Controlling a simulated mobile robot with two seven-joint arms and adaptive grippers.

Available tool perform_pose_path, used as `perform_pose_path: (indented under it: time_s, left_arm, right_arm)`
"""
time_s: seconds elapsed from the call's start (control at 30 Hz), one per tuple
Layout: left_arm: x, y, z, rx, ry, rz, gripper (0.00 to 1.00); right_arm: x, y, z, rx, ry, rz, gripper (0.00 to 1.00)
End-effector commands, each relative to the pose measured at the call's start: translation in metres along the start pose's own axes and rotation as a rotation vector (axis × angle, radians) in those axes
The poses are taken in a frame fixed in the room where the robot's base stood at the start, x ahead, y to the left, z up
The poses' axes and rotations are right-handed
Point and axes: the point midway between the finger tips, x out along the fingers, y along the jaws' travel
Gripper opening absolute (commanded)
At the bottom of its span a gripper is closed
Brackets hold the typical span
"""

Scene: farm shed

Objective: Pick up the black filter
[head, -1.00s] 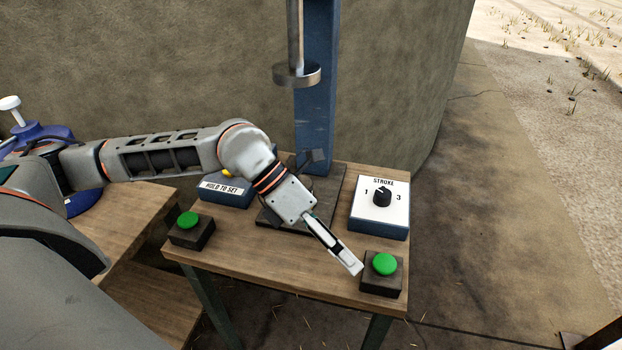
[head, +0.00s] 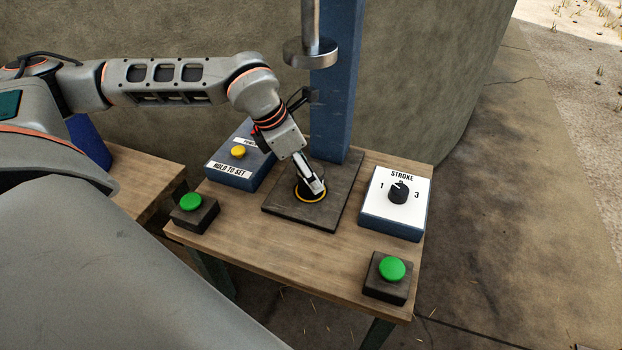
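The black filter (head: 301,192) stands on the dark base plate (head: 272,208) under the press. It is a small dark round piece with a yellow ring low around it. My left gripper (head: 317,186) points down at the filter, its fingers overlapping it in the head view and covering part of it. I cannot tell whether the fingers touch the filter, or whether they are open or shut. My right gripper is not in view.
The press ram (head: 310,52) hangs above the plate in front of a blue post (head: 337,100). A stroke dial box (head: 394,214), a hold-to-set box (head: 238,165) and two green buttons (head: 391,269) (head: 191,201) surround the plate. The wooden front (head: 290,262) is clear.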

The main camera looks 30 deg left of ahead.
Motion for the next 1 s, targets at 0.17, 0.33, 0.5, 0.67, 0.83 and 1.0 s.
perform_pose_path:
  time_s: [0.17, 0.33, 0.5, 0.67, 0.83, 1.0]
  left_arm:
    - [0.022, 0.000, 0.000, 0.000, 0.001, -0.001, 0.61]
    - [0.026, 0.000, 0.001, -0.001, -0.001, 0.000, 0.61]
    - [0.026, 0.000, 0.001, -0.001, -0.001, 0.000, 0.50]
    - [0.026, 0.000, 0.001, -0.001, -0.001, 0.000, 0.13]
    - [0.025, 0.001, 0.001, 0.000, -0.002, 0.001, 0.13]
    - [0.024, 0.001, 0.002, 0.000, -0.002, 0.001, 0.13]
  right_arm:
    - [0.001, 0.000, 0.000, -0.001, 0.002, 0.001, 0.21]
    - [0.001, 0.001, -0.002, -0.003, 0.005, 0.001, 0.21]
    - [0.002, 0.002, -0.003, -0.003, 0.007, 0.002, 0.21]
    - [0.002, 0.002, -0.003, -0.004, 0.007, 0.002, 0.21]
    - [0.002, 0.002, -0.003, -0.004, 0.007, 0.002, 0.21]
    - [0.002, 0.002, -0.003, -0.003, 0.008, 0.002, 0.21]
